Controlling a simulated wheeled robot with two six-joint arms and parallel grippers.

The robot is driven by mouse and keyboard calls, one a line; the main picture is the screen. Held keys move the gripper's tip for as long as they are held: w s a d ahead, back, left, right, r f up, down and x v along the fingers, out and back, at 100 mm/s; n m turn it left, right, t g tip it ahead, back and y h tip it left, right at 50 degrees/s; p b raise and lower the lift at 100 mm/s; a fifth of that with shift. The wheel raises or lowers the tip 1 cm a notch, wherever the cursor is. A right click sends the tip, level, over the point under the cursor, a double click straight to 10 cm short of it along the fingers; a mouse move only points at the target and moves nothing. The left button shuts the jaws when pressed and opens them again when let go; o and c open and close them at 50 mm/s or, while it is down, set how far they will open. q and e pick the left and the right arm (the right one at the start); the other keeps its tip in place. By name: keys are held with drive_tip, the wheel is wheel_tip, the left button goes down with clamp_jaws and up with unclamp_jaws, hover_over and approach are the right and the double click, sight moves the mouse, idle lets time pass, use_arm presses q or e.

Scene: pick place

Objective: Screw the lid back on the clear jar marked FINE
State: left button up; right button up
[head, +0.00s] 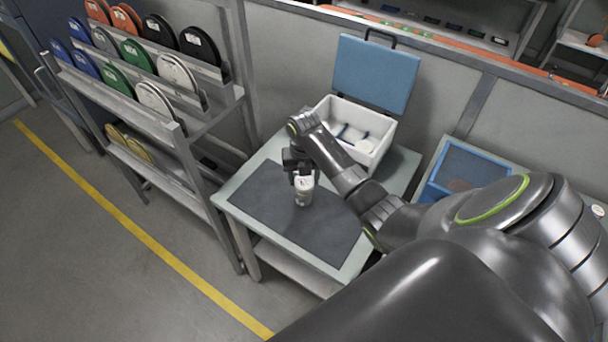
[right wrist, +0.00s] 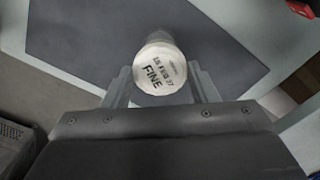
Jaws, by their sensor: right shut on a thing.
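The clear jar (head: 303,198) stands upright on the dark mat (head: 262,205) of the small table. A white lid (right wrist: 160,72) marked FINE sits over the jar's mouth; whether its thread is engaged cannot be told. My right gripper (head: 302,173) is above the jar, with its fingers on either side of the lid, shut on it. In the right wrist view my right gripper (right wrist: 162,88) shows the lid face-on between the fingers, and the lid hides most of the jar. My left gripper is not in view.
A white box (head: 376,160) with a raised blue lid (head: 374,72) stands behind the jar and holds white items. A rack (head: 190,130) with coloured discs stands to the left. A blue tray (head: 470,165) lies to the right. The mat around the jar is clear.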

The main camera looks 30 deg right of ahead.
drive_tip(key=shift+f, duration=0.55)
idle(1.4)
drive_tip(key=shift+r+m+p, duration=0.15)
drive_tip(key=shift+m+p, duration=1.2)
drive_tip(key=shift+m, duration=0.65)
